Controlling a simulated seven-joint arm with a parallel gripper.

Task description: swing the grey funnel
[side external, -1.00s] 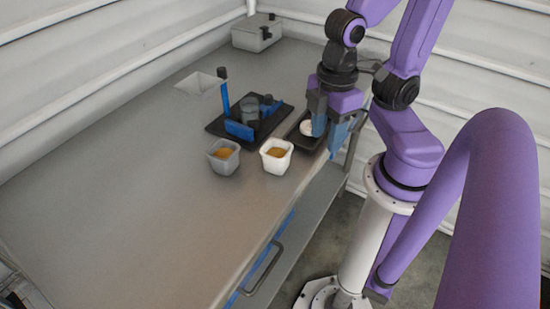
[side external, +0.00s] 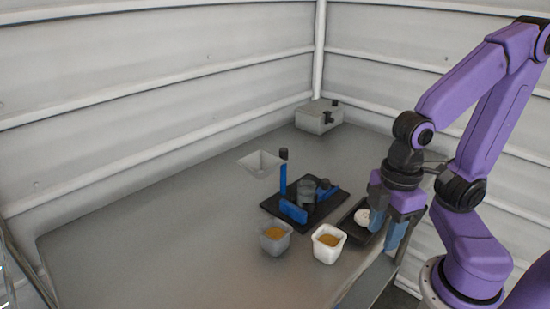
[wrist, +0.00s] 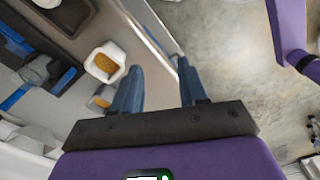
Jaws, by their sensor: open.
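The grey funnel (side external: 258,163) is a square, open-topped hopper left of a blue post (side external: 283,180) with a black knob (side external: 284,154). The post stands on a black base plate (side external: 325,211) with a grey cylinder (side external: 307,188). My gripper (side external: 385,232) points down at the right, beside a small dark tray, well away from the funnel. In the wrist view my gripper (wrist: 158,78) has its two blue fingers apart with nothing between them. I cannot clearly make out the funnel there.
A white cup (side external: 317,247) and a grey cup (side external: 268,245), both with orange contents, stand in front. The dark tray (side external: 347,222) holds a round white thing (side external: 362,217). A grey box (side external: 318,121) stands at the back. The table's left part is clear.

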